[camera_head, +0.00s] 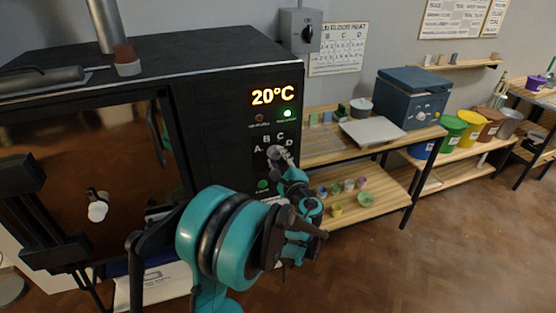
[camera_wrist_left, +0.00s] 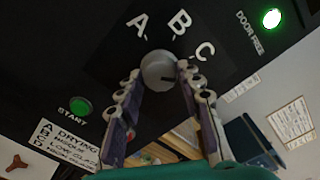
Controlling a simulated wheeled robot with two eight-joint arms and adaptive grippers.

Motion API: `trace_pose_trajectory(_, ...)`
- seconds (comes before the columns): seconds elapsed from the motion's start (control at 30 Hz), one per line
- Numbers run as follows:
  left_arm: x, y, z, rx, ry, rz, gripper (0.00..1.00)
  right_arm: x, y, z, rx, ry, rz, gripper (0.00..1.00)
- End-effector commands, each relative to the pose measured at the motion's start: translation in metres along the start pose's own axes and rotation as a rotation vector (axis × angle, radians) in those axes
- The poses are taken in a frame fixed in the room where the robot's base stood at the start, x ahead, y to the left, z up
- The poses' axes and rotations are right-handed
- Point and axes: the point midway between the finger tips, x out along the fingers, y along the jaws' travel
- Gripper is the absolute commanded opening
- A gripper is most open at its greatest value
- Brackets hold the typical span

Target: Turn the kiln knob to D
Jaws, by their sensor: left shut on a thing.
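The round grey kiln knob (camera_head: 273,153) is on the black front panel of the kiln (camera_head: 225,88), with white letters A, B, C and D around it. My left gripper (camera_head: 279,160) reaches it from the front and right. In the left wrist view, the knob (camera_wrist_left: 158,70) sits between the tips of my left gripper (camera_wrist_left: 160,82), which is shut on it. A, B and C show there; D is hidden, apparently behind a finger. A dark mark shows on the knob's lower right, but its exact pointing is unclear.
The kiln display (camera_head: 272,96) reads 20°C. A green lamp (camera_wrist_left: 271,18) labelled DOOR FREE is lit. A green START button (camera_wrist_left: 80,107) sits below the knob. A wooden shelf table (camera_head: 325,152) with small pots stands close right of the kiln. Open floor lies front right.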

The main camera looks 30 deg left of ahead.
Motion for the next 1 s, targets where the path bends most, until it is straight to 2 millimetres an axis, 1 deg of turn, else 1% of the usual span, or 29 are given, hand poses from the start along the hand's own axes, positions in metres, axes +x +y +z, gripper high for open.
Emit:
trace_pose_trajectory(0.2, -0.0001, 0.0006, 0.0, 0.13, 0.0, 0.001, 0.07, 0.0015, 0.0, 0.0011, 0.0, 0.0, 0.0, 0.0)
trace_pose_trajectory(0.4, -0.0001, 0.0005, 0.0001, 0.201, 0.0, 0.001, 0.07, 0.002, 0.0, 0.0014, 0.0, 0.0, 0.0, 0.0)
trace_pose_trajectory(0.63, 0.0, 0.0003, 0.0002, 0.232, 0.0, 0.001, 0.07, 0.0021, 0.0, 0.0015, 0.0, 0.0, 0.0, 0.0)
trace_pose_trajectory(0.97, 0.0, 0.0003, 0.0002, 0.233, 0.0, 0.001, 0.07, 0.0021, 0.0, 0.0015, 0.0, 0.0, 0.0, 0.0)
trace_pose_trajectory(1.0, 0.0, 0.0003, 0.0002, 0.233, 0.0, 0.001, 0.44, 0.0021, 0.0, 0.0015, 0.0, 0.0, 0.0, 0.0)
